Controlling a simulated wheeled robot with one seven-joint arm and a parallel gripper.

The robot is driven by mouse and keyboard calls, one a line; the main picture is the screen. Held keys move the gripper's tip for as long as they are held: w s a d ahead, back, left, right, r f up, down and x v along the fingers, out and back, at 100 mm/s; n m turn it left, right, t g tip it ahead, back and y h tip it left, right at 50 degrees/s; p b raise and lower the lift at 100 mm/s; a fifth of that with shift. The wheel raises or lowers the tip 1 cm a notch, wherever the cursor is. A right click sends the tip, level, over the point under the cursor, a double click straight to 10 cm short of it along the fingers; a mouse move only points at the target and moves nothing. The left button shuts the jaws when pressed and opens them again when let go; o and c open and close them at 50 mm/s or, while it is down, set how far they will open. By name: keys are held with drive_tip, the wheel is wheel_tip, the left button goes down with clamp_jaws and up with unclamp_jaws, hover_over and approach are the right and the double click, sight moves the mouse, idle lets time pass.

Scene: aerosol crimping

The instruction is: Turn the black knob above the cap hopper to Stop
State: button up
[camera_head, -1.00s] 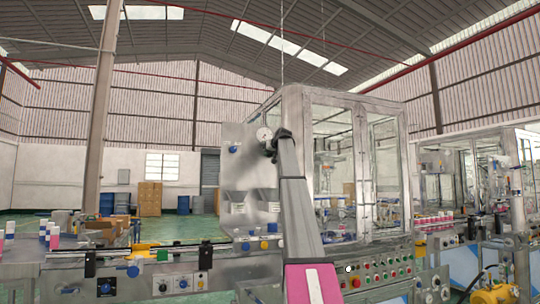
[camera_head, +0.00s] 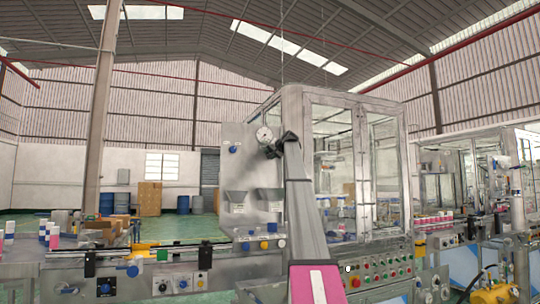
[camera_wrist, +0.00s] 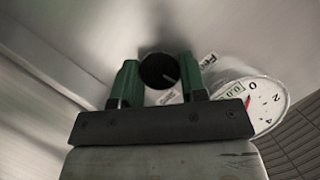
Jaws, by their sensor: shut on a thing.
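The black knob (camera_wrist: 158,71) is round and sits on the grey metal panel, between the two green fingers of my gripper (camera_wrist: 157,84) in the wrist view. A pale mark shows on the knob's face, pointing toward the lower right. My gripper is shut on the knob. Small white labels sit beside it; their words are too small to read surely. In the head view my gripper (camera_head: 272,149) is at the upper right of the panel (camera_head: 246,172) and hides the knob. Two small metal hoppers, left (camera_head: 237,198) and right (camera_head: 270,197), are lower on the panel.
A round white gauge (camera_head: 264,134) is very close to my gripper, and it also shows at the right in the wrist view (camera_wrist: 262,100). A blue knob (camera_head: 233,149) is at the panel's left. A glazed machine cabinet (camera_head: 335,160) stands just right of my arm.

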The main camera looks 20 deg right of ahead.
drive_tip(key=m+t+y, duration=0.1)
drive_tip(key=m, duration=0.2)
drive_tip(key=m+t+y, duration=0.1)
drive_tip(key=m, duration=0.2)
drive_tip(key=m+y, duration=0.1)
drive_tip(key=m, duration=0.2)
drive_tip(key=shift+d+f+t, duration=0.15)
drive_tip(key=shift+f+t, duration=0.1)
drive_tip(key=shift+t, duration=0.15)
drive_tip(key=shift+m, duration=0.3)
drive_tip(key=o, duration=0.9)
drive_tip(key=v, duration=1)
drive_tip(key=shift+s+d+f, duration=0.15)
drive_tip(key=shift+s+d, duration=0.1)
drive_tip(key=shift+s, duration=0.1)
